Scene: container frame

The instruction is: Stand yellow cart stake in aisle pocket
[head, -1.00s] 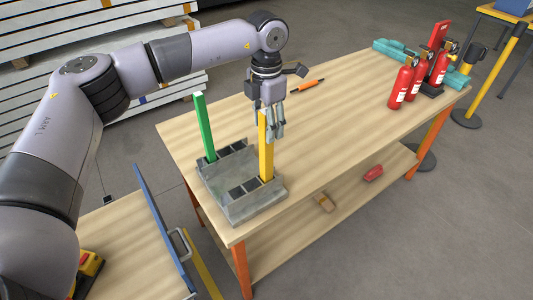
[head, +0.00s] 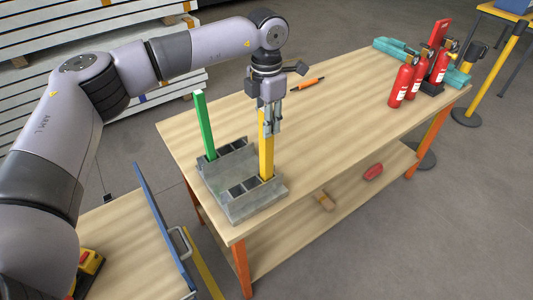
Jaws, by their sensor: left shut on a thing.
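The yellow cart stake (head: 266,150) stands upright, its lower end at the right end of the front row of dark pockets in the grey cart base (head: 255,208). Whether it is fully seated in a pocket I cannot tell. My left gripper (head: 271,126) is shut on the stake's upper part from above. A green stake (head: 204,125) stands upright at the back left of the same base. The front row's other pockets (head: 243,188) look empty. My right gripper is not in view.
The base sits at the near left end of a wooden workbench (head: 340,120). An orange marker-like tool (head: 307,84) lies behind the gripper. Several red fire extinguishers (head: 402,82) and a teal item (head: 395,49) stand at the far right. The bench middle is clear.

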